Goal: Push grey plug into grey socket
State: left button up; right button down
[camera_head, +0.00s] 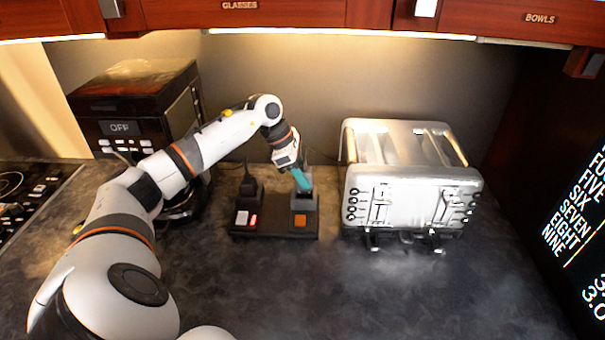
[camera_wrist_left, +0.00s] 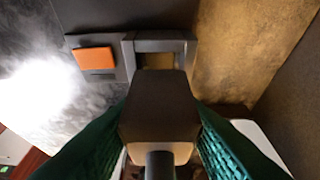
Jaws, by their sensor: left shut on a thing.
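My left gripper (camera_head: 302,184) has teal fingers and is over the right side of a dark socket strip (camera_head: 275,226). It is shut on the grey plug, which fills the space between the green fingers in the left wrist view (camera_wrist_left: 158,105), its cord end toward the camera. The grey socket (camera_wrist_left: 190,47) is a raised square frame with a recess just beyond the plug, which covers part of it. In the head view the socket (camera_head: 304,204) is right below the fingertips. I cannot tell whether plug and socket touch. My right gripper is not in view.
An orange switch (camera_head: 300,220) is in front of the grey socket. A black plug (camera_head: 249,188) stands at the strip's left side, behind red and white switches. A toaster (camera_head: 410,190) is close on the right, a black appliance (camera_head: 130,110) at left. The front counter is clear.

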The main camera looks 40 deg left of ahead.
pick_arm(q)
jog(key=shift+f+b, duration=1.35)
jog(key=shift+f, duration=0.4)
jog(key=o, duration=0.8)
jog(key=shift+r, duration=0.1)
jog(key=o, duration=0.3)
jog(key=shift+o, duration=0.2)
jog(key=shift+s, duration=0.1)
jog(key=shift+a+r, duration=0.2)
jog(key=shift+r, duration=0.05)
jog(key=b+v, duration=0.1)
jog(key=v, duration=0.6)
jog(key=shift+b, duration=0.3)
